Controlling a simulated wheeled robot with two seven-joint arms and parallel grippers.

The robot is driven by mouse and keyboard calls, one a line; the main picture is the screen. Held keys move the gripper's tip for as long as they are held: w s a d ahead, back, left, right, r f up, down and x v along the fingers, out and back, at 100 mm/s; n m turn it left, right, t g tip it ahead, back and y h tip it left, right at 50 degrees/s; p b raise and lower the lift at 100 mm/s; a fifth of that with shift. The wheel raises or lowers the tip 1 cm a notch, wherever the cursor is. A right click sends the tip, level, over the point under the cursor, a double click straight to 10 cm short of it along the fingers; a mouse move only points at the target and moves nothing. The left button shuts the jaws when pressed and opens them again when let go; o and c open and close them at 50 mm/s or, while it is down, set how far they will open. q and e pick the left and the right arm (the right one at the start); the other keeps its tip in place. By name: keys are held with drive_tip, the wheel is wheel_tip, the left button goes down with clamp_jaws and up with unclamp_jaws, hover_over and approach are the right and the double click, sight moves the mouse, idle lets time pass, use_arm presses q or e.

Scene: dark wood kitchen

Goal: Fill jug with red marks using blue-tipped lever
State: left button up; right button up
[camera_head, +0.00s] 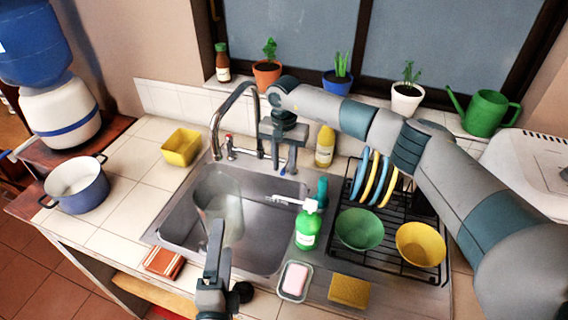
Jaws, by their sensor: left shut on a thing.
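A clear jug (207,190) is in the sink (262,226), below the spout of the tap (232,97). Its red marks cannot be made out, nor can any water in it. My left gripper (217,240) is shut on the jug at its near side. A lever with a red tip (229,136) stands at the left of the tap base. A small blue tip (283,171) shows at the right of the tap, just below my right gripper's fingers. My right gripper (284,162) points down there with its fingers apart. Contact with the lever cannot be told.
A green soap bottle (307,229) stands at the sink's right edge. A dish rack (391,238) with plates and bowls is right of it. A yellow bottle (325,146) stands behind the sink. A yellow container (181,147) and a blue pot (77,187) are left.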

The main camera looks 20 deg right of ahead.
clamp_jaws()
drive_tip(key=shift+d, duration=0.1)
idle(0.3)
drive_tip(key=s+d+n, duration=0.1)
drive_tip(key=d+n, duration=0.5)
drive_tip(key=n, duration=0.2)
drive_tip(key=shift+s, duration=0.2)
idle(0.4)
unclamp_jaws()
